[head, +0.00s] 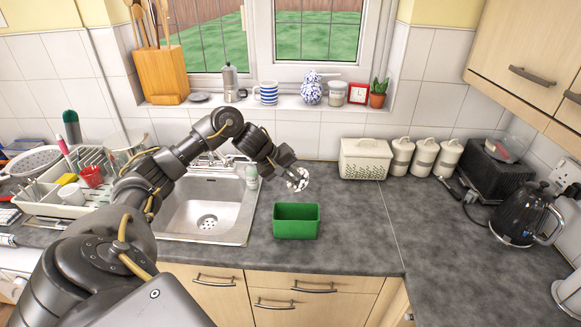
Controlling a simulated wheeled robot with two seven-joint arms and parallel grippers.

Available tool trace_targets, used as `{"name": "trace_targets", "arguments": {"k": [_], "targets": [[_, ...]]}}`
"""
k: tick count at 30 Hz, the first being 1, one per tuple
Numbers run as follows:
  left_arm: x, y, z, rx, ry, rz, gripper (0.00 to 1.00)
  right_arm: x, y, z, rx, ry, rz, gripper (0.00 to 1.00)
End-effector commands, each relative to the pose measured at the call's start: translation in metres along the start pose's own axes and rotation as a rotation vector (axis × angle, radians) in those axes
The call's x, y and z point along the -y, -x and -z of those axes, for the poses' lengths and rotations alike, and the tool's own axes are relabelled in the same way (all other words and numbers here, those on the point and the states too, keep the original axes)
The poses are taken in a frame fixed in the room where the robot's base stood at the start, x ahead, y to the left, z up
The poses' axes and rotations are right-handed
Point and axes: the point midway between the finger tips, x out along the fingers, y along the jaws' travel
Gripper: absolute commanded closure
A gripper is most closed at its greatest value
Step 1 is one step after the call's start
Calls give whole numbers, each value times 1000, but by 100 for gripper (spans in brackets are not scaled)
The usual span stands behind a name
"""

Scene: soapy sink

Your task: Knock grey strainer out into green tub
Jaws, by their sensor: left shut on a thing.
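My left gripper (288,170) is shut on the grey strainer (299,183), a small round pale piece at its fingertips. It holds the strainer above the worktop, to the right of the sink and, in the picture, just above the far rim of the green tub. The green tub (296,230) stands upright on the dark worktop, right of the sink. I cannot make out what the strainer holds, and the tub's floor is too dark to tell if anything lies in it. My right gripper is not in view.
A cream bread bin (364,160) and canisters (424,158) stand at the back wall. A kettle (522,213) is at the right. The worktop (350,225) right of the tub is clear.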

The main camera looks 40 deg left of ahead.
Motion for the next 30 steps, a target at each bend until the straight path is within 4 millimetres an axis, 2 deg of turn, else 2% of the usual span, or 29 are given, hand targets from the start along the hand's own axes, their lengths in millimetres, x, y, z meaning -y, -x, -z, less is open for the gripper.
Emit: {"name": "trace_targets", "arguments": {"k": [1,5,30], "targets": [[-5,1,1,12,3,31,100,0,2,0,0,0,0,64],[-6,-1,2,44,15,122,100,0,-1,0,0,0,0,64],[-15,-3,6,174,68,477,100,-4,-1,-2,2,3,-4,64]]}}
